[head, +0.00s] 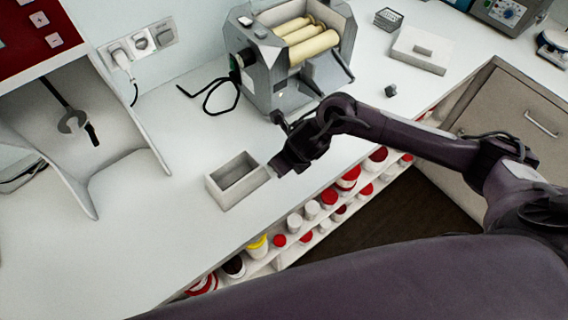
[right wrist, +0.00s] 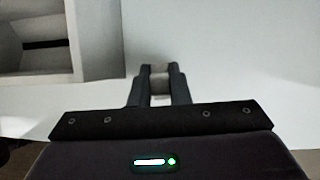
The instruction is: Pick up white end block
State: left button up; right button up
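My right gripper (head: 272,170) reaches in from the right, low over the counter just right of an open box. In the right wrist view its two dark fingers (right wrist: 160,88) are close together around a small pale grey-white block (right wrist: 159,82), which looks like the white end block. The fingers appear to press on both its sides. In the head view the block is too small and hidden to make out. My left gripper is not in view.
The open white box (head: 228,197) stands at the counter's front; its edge shows in the right wrist view (right wrist: 76,45). Behind is the mill with cream rollers (head: 310,45). A small dark piece (head: 390,90) and a white lidded box (head: 420,52) lie right. Shelved jars (head: 348,178) are below.

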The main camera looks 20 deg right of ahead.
grip_shut()
jog(key=shift+r, duration=0.15)
